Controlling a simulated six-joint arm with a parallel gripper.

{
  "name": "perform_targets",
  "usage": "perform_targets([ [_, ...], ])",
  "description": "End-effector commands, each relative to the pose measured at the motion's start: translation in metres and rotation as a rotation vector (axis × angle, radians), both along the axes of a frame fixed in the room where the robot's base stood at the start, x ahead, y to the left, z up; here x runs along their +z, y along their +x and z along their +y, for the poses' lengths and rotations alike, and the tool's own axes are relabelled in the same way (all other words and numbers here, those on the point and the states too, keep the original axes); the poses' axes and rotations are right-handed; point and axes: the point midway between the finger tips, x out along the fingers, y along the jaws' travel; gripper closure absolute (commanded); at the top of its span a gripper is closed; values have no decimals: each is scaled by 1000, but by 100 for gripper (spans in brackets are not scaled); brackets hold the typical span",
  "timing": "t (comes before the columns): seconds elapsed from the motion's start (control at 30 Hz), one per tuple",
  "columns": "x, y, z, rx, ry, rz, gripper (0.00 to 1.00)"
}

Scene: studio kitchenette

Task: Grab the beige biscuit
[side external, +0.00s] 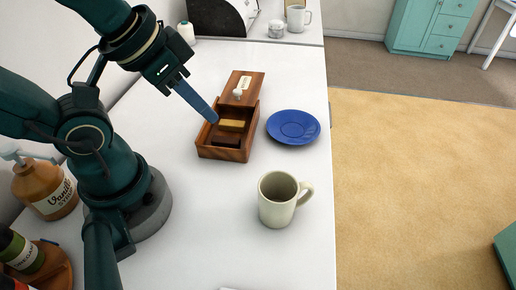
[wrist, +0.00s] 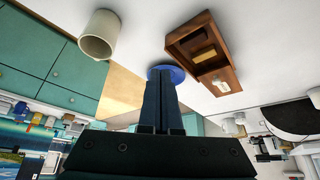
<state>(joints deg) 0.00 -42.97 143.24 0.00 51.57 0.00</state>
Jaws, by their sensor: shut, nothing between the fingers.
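The beige biscuit (side external: 232,125) lies in an open wooden box (side external: 203,151), beside a dark brown piece (side external: 226,141). In the wrist view the biscuit (wrist: 206,53) shows small inside the box (wrist: 234,76). My gripper (side external: 213,119) has long blue fingers, shut and empty. In the side external view its tips appear over the left edge of the box, near the biscuit. In the wrist view the shut fingers (wrist: 160,88) point away from the box, with the box to their right.
A blue saucer (side external: 293,127) stands right of the box, close to the counter edge. A cream mug (side external: 276,205) stands nearer the front. The box's lid part (side external: 243,81) extends behind it with a small pale item on top. Bare white counter lies left of the mug.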

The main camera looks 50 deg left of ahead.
Motion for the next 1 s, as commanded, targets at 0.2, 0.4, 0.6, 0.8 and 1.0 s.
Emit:
perform_targets([
  [0.2,0,0,0,0,0,0,100],
  [0.4,0,0,0,0,0,0,100],
  [0.6,0,0,0,0,0,0,43],
  [0.8,0,0,0,0,0,0,7],
  [1.0,0,0,0,0,0,0,7],
])
